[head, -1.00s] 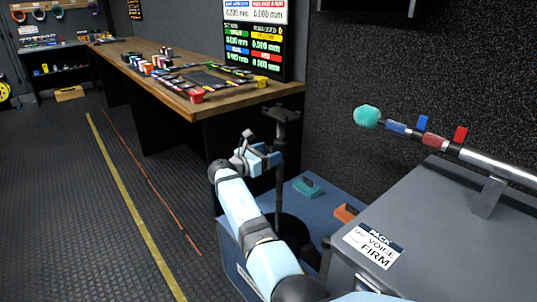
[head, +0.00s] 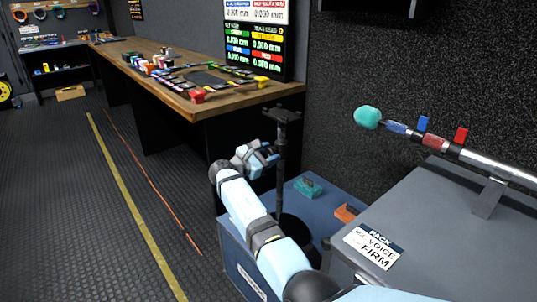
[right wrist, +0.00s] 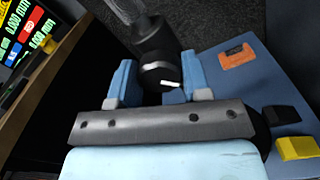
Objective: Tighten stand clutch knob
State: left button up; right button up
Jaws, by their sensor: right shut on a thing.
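The black stand (head: 281,150) rises upright beside the workbench, with a flat plate on top. My right gripper (head: 268,155) is at the stand's pole, below that plate. In the right wrist view, the dark round clutch knob (right wrist: 157,74) with a short white mark sits between the two blue fingers of my right gripper (right wrist: 158,82). The gripper is shut on the knob. The knob is hidden behind the gripper in the head view. My left gripper is not in view.
A wooden workbench (head: 218,117) with several small coloured items stands behind. A screen (head: 254,42) with readouts hangs above it. A blue case (head: 236,240) is below, with teal (head: 307,187) and orange (head: 347,212) blocks. A grey case (head: 430,215) stands right. The floor at left is open.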

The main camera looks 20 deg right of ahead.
jog(key=shift+m, duration=1.3)
jog(key=o, duration=0.9)
jog(key=shift+o, duration=0.2)
